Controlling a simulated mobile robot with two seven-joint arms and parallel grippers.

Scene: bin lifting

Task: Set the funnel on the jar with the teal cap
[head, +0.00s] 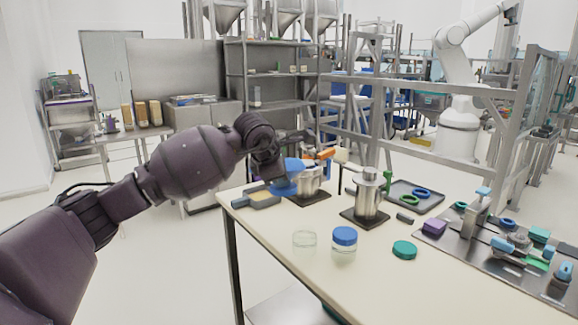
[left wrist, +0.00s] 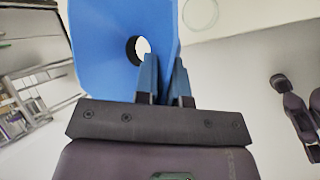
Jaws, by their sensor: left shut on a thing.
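My left gripper (left wrist: 166,75) is shut on the wall of the blue funnel, whose round hole shows in the left wrist view (left wrist: 108,35). In the head view the funnel (head: 284,188) is at the far left part of the table, below my left wrist, and the fingers are mostly hidden. A clear open jar (head: 304,240) stands near the table's front edge, apart from the funnel. A jar with a blue cap (head: 344,243) stands to its right. A teal cap (head: 404,250) lies flat on the table, on no jar.
Metal cylinders on dark bases (head: 367,196) stand behind the jars. A dark tray (head: 428,194) with rings is at the back. A grey board (head: 480,250) with several parts fills the right. The table's (head: 330,285) front is clear.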

